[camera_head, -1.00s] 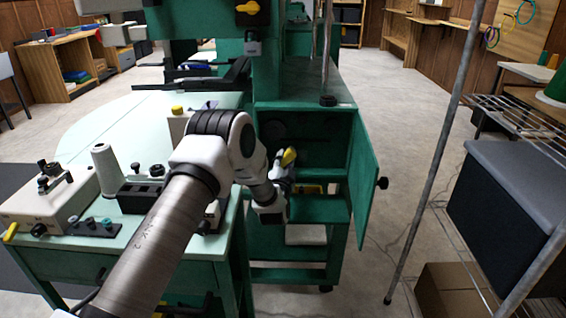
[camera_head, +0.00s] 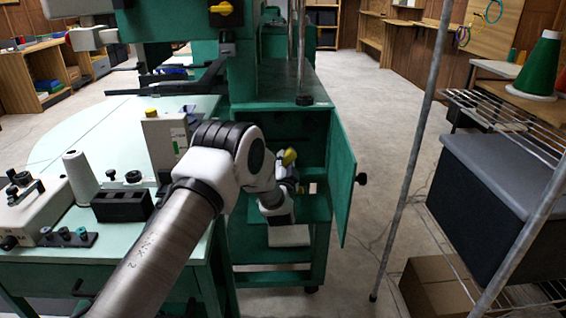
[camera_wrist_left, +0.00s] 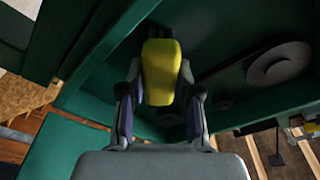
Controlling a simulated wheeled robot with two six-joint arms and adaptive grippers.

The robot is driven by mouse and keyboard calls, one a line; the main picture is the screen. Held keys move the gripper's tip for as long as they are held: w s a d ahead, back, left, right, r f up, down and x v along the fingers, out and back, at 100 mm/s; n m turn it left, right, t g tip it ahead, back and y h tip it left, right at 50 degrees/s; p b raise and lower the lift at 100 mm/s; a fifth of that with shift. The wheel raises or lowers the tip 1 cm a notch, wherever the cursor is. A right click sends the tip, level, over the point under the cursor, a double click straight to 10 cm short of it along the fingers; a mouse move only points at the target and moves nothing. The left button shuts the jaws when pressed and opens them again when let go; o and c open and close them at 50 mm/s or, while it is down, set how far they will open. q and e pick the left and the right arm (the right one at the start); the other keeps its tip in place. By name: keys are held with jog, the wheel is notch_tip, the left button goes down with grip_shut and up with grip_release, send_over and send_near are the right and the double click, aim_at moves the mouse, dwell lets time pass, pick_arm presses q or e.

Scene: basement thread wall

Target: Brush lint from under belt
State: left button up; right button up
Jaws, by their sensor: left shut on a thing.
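My left gripper (camera_head: 287,174) is inside the open green cabinet (camera_head: 265,106) under the machine, shut on the brush. The brush's yellow part (camera_head: 288,156) sticks up from the fingers. A round grey pulley (camera_wrist_left: 281,66) is on the dark cabinet wall to the right, apart from the brush. My right gripper is not in view.
The cabinet door (camera_head: 341,180) stands open to the right of my gripper. A white box (camera_head: 289,236) sits on a low shelf. The pale green table (camera_head: 110,215) with a white spool is at left. A metal pole and wire rack (camera_head: 505,125) stand at right, with floor between.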

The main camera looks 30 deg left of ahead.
pick_arm(q)
jog(key=a, duration=0.1)
jog(key=s+a+p, duration=0.1)
jog(key=shift+s+a+r, duration=0.1)
jog(key=shift+s+a, duration=0.15)
jog(key=shift+a, duration=0.05)
jog(key=shift+s+a, duration=0.2)
jog(key=shift+a, duration=0.1)
jog(key=a, duration=0.1)
jog(key=s+a+p, duration=0.1)
jog(key=a, duration=0.1)
jog(key=shift+s, duration=0.3)
jog(key=p, duration=0.3)
send_near(274, 154)
jog(key=shift+s+a+r, duration=0.15)
jog(key=shift+s+a, duration=0.15)
jog(key=shift+a, duration=0.25)
jog(key=shift+s+a+r, duration=0.2)
jog(key=shift+s+a, duration=0.1)
jog(key=shift+a, duration=0.25)
jog(key=shift+s, duration=0.1)
